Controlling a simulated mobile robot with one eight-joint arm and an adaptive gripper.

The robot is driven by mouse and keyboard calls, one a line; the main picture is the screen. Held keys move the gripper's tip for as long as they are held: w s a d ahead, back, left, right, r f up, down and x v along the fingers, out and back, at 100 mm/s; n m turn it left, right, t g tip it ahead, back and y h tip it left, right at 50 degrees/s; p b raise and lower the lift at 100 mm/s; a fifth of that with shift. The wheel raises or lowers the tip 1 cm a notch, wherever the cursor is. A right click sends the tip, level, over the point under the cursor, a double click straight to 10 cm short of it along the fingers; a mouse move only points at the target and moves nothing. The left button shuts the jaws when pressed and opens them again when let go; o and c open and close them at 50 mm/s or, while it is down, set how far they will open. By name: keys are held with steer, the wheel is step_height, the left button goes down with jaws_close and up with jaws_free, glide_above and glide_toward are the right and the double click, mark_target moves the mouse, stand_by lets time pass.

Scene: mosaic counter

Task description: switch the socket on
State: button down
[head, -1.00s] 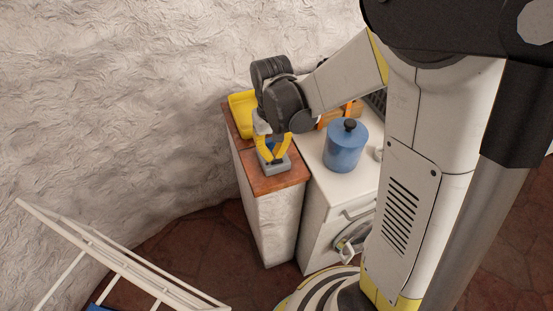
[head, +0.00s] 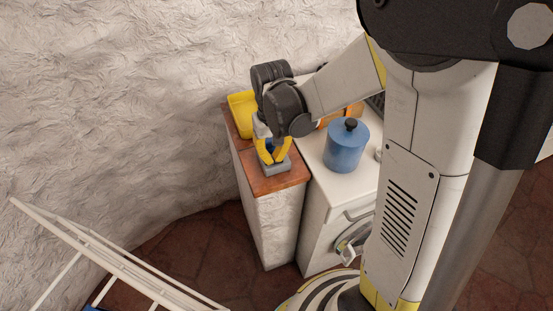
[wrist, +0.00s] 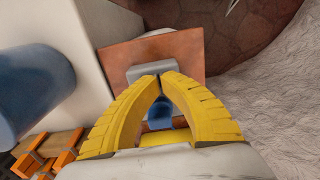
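The socket appears as a small grey box (head: 278,170) on the reddish-brown top of a narrow cabinet. In the wrist view the grey box (wrist: 142,72) lies just beyond my fingertips. My gripper (head: 273,163) has yellow fingers and points down right above the box. In the wrist view the two fingertips (wrist: 160,75) meet or nearly meet, with nothing visible held between them. A blue part shows between the fingers, nearer the palm. The fingers hide part of the box. I cannot tell whether the tips touch it, or its switch position.
A blue lidded canister (head: 346,146) stands on the white appliance (head: 318,174) to the right. A yellow tray (head: 240,113) sits behind my gripper near the rough white wall (head: 120,110). Orange-and-wood items (wrist: 47,152) lie nearby. A white rack (head: 110,262) stands at lower left.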

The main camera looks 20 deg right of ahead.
steer(key=shift+f, duration=0.2)
steer(key=shift+r, duration=0.15)
steer(key=shift+r+p, duration=2.55)
steer(key=shift+r, duration=0.85)
